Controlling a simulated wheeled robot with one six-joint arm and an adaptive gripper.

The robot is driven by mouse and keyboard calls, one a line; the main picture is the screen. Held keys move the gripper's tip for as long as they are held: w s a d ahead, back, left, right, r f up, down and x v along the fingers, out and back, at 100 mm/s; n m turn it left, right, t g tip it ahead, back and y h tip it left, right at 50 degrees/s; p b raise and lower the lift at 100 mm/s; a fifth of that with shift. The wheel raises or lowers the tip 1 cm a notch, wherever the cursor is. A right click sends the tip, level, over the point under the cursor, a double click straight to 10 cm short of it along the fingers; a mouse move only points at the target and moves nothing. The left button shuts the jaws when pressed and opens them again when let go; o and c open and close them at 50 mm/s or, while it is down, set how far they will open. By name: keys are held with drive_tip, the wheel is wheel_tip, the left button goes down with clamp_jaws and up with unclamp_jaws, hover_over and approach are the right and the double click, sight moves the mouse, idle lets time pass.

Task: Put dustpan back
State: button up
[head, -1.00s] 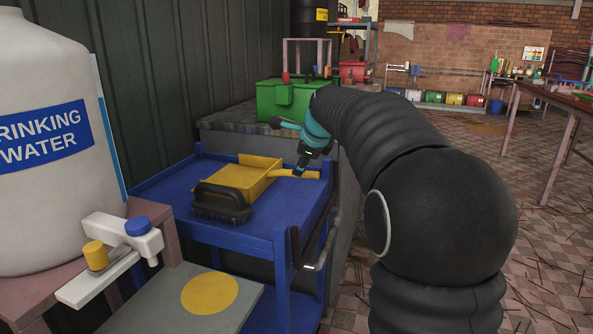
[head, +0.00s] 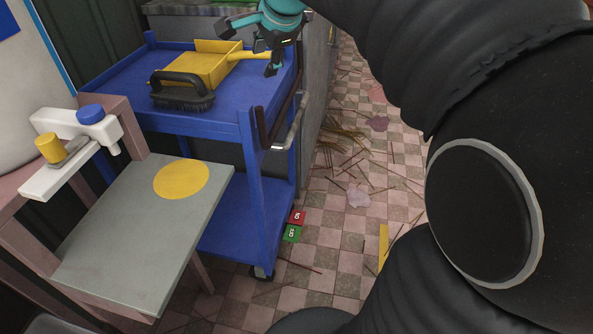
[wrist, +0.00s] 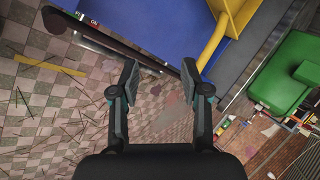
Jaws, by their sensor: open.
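The yellow dustpan (head: 207,66) lies on the top of the blue cart (head: 120,80), its handle pointing right toward the cart's edge. In the wrist view the dustpan's handle (wrist: 211,46) shows just beyond and right of the right finger, not between the fingers. My gripper (head: 247,47), teal and black, is open and empty by the handle at the cart's right side. In the wrist view my gripper (wrist: 160,67) has its fingers spread, with the cart's edge and floor beyond. I cannot tell whether a finger touches the handle.
A black brush (head: 182,93) sits in front of the dustpan on the cart. The cart's handrail (head: 285,125) sticks out at its right. A grey-topped table (head: 130,240) with a yellow disc (head: 181,179) stands in front. Straw-littered floor (head: 345,220) lies right of the cart.

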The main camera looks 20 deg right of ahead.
drive_tip(key=s+a+f+n, duration=0.1)
drive_tip(key=s+f+n, duration=0.4)
drive_tip(key=s, duration=0.3)
drive_tip(key=s+a+f+n+g, duration=0.1)
drive_tip(key=s+f+n, duration=0.4)
drive_tip(key=s, duration=0.4)
drive_tip(key=s+a+f+n, duration=0.2)
drive_tip(key=s+f+n, duration=0.3)
drive_tip(key=s, duration=0.3)
drive_tip(key=shift+s+n+g+h, duration=0.15)
drive_tip(key=shift+n+g+h, duration=0.15)
drive_tip(key=shift+n, duration=0.4)
drive_tip(key=shift+a, duration=0.15)
drive_tip(key=shift+c, duration=0.4)
